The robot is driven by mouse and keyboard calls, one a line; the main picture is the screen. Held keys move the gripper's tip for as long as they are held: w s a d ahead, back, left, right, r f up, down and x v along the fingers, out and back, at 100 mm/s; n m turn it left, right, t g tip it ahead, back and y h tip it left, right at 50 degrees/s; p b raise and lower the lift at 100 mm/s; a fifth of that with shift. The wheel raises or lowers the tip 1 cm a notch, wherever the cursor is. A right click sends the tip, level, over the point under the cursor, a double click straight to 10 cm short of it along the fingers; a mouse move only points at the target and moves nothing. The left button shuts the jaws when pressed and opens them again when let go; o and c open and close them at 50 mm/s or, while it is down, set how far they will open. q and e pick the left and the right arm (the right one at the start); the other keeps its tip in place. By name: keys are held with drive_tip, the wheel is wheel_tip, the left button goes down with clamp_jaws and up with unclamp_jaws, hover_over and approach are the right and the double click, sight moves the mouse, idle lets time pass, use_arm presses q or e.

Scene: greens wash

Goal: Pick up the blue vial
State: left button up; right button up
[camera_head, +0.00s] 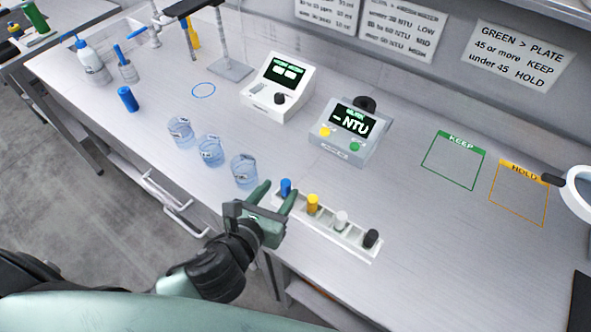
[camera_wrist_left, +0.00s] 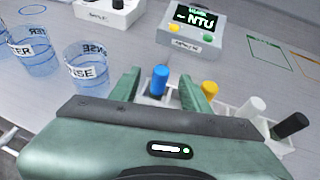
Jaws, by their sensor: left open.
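The blue vial (camera_head: 286,187) stands upright in the leftmost slot of a white rack (camera_head: 325,230) near the bench's front edge. It also shows in the left wrist view (camera_wrist_left: 159,80), between the two fingers. My left gripper (camera_head: 274,197) is open, its green fingertips on either side of the vial in that view. I cannot tell whether either finger touches it. The lower part of the vial is hidden by the rack and gripper. My right gripper is not in view.
Yellow (camera_head: 312,203), white (camera_head: 341,219) and black (camera_head: 371,238) vials stand in the same rack. Clear beakers (camera_head: 244,170) stand left of it. A grey NTU meter (camera_head: 348,133) is behind. Another blue item (camera_head: 128,99) lies far left.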

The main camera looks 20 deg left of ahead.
sight(288, 180)
use_arm(q)
drive_tip(key=shift+w+d, duration=0.15)
drive_tip(key=shift+w, duration=0.75)
drive_tip(key=shift+w+f, duration=0.15)
drive_tip(key=shift+w+d+f+p, duration=0.15)
drive_tip(key=shift+w+f+p, duration=0.05)
drive_tip(key=shift+w+p, duration=0.45)
drive_tip(key=x, duration=0.3)
drive_tip(key=shift+f, duration=0.1)
drive_tip(key=shift+w+d+f, duration=0.1)
drive_tip(key=shift+w+f, duration=0.1)
drive_tip(key=shift+w, duration=0.15)
clamp_jaws()
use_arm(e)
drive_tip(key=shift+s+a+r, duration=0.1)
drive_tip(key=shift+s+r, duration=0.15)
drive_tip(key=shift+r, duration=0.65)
